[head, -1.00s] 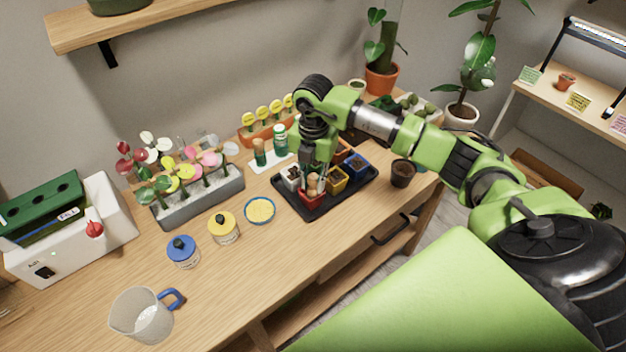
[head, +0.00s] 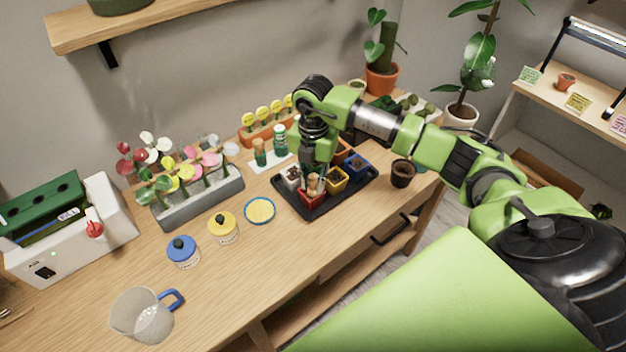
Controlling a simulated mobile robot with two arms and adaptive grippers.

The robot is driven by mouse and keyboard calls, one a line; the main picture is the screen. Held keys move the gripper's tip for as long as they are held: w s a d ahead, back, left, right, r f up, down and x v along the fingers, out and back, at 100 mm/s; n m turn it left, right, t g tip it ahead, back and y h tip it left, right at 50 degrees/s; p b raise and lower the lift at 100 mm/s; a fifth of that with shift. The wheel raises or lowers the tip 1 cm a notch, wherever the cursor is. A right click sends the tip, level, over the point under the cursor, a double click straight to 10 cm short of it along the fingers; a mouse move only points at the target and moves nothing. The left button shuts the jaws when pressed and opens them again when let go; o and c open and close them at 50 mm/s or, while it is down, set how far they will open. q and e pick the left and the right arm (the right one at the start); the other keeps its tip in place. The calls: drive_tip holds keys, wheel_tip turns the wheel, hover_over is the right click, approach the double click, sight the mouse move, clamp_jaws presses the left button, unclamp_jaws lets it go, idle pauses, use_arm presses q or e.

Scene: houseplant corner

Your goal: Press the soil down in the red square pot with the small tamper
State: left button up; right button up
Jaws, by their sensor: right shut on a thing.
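The red square pot (head: 311,198) stands at the front corner of a black tray (head: 333,205) on the wooden bench. My right gripper (head: 314,172) points down above it, shut on the small tamper (head: 313,185), whose light wooden part shows just over the pot. The tamper's lower end is at the pot's opening. Whether it touches the soil I cannot tell, since the gripper, tamper and rim hide the soil. My left gripper is not in view.
A white pot (head: 291,178), a yellow pot (head: 337,180) and a blue pot (head: 357,164) share the tray close to my gripper. A dark pot (head: 402,174) stands right of it. The bench front between the tray and the jug (head: 143,314) is mostly clear.

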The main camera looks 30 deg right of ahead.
drive_tip(key=shift+r+p, duration=2.2)
drive_tip(key=shift+r, duration=1.25)
